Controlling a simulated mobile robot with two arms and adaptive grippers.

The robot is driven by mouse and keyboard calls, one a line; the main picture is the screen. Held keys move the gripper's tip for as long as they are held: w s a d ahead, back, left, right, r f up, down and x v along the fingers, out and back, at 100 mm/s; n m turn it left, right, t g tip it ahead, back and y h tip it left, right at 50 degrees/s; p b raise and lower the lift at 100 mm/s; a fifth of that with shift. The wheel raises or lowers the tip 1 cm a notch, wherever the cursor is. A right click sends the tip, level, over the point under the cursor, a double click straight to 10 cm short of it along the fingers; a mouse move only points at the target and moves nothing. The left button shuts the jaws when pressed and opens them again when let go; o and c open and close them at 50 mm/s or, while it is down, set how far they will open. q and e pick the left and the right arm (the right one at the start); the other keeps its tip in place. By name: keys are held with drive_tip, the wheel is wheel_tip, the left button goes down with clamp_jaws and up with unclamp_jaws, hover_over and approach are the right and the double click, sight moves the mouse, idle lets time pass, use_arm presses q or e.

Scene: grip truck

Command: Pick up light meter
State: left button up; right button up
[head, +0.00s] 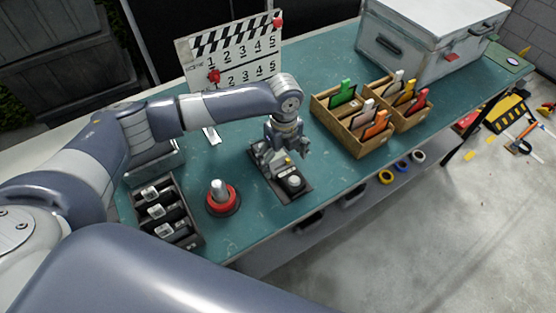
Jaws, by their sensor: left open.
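A small dark device with a pale round dome, which looks like the light meter (293,182), lies at the front end of a dark tray (305,192) on the green table. My left gripper (284,154) points down over the tray, just behind the dome. Its jaws are open. Other small pale and grey parts sit under and beside the fingers, partly hidden by them. I cannot tell whether the fingers touch anything. My right gripper is not in view.
A red-based cylinder (220,194) and a black compartment tray (163,211) stand to the left. Wooden boxes of coloured clips (362,145) stand to the right. A clapperboard (232,58) and a white case (420,45) are behind. The table's front edge is close.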

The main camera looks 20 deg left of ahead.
sight(284, 168)
use_arm(q)
drive_tip(key=shift+s+d+f+p, duration=0.15)
drive_tip(key=shift+f+p, duration=0.05)
drive_tip(key=shift+f, duration=0.4)
drive_tip(key=shift+s+d+f+p, duration=0.1)
drive_tip(key=shift+f+p, duration=0.05)
drive_tip(key=shift+f, duration=0.9)
drive_tip(key=shift+w, duration=0.1)
drive_tip(key=c, duration=1.4)
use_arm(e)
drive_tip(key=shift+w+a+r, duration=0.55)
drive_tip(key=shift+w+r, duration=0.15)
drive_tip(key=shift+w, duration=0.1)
